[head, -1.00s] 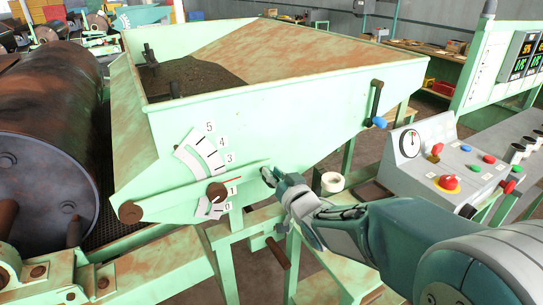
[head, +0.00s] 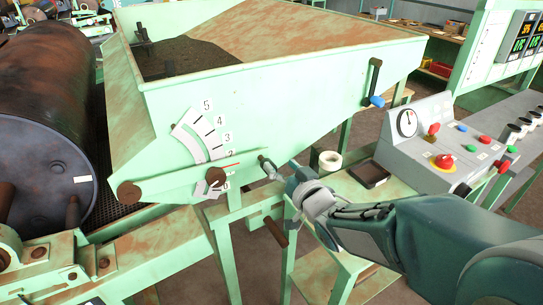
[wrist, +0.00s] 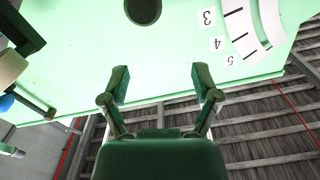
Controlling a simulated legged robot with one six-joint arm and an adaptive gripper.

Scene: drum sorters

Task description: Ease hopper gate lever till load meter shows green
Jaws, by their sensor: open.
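The green hopper (head: 280,100) fills the middle of the head view. A dark lever with a blue knob (head: 377,101) hangs on the hopper's right side. A round dial (head: 407,122) with a needle stands on the console; its colour zones are too small to read. My gripper (head: 265,163) is right of the pivot, close to the hopper's lower edge. In the wrist view my gripper (wrist: 160,85) is open, with nothing between its fingers.
The grey console (head: 430,150) with several buttons stands at right, below screens (head: 522,38) showing orange and green digits. A rusty drum (head: 45,110) is at left. A tape roll (head: 330,161) and dark tray (head: 370,175) lie on the ledge right of my gripper.

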